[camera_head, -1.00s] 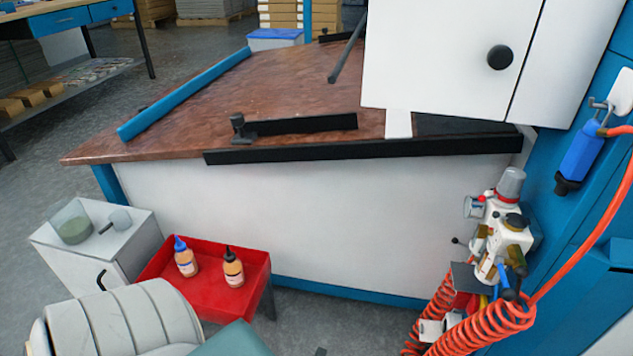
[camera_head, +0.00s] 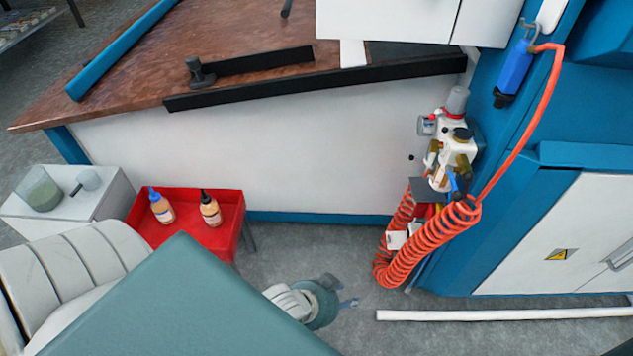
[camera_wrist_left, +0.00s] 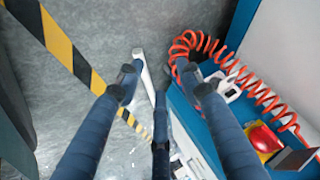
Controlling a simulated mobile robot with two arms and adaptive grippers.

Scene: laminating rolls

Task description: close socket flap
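A small white box (camera_head: 396,240), which looks like the socket, sits behind the orange coiled hose low on the machine's side. It also shows in the left wrist view as a white piece (camera_wrist_left: 228,90) beside the coil, partly behind a finger. I cannot tell its flap from the rest of it or how far it stands open. My left gripper (camera_head: 347,292) is low over the floor, left of the coil and apart from it. In the left wrist view its fingers (camera_wrist_left: 160,75) are spread with nothing between them. My right gripper is in neither view.
The orange coiled hose (camera_head: 430,245) hangs beside the box. A red button (camera_wrist_left: 265,138) is right of it in the wrist view. A red tray (camera_head: 186,238) holds two bottles. A white bar (camera_head: 500,314) lies along the floor. Bare floor surrounds my left gripper.

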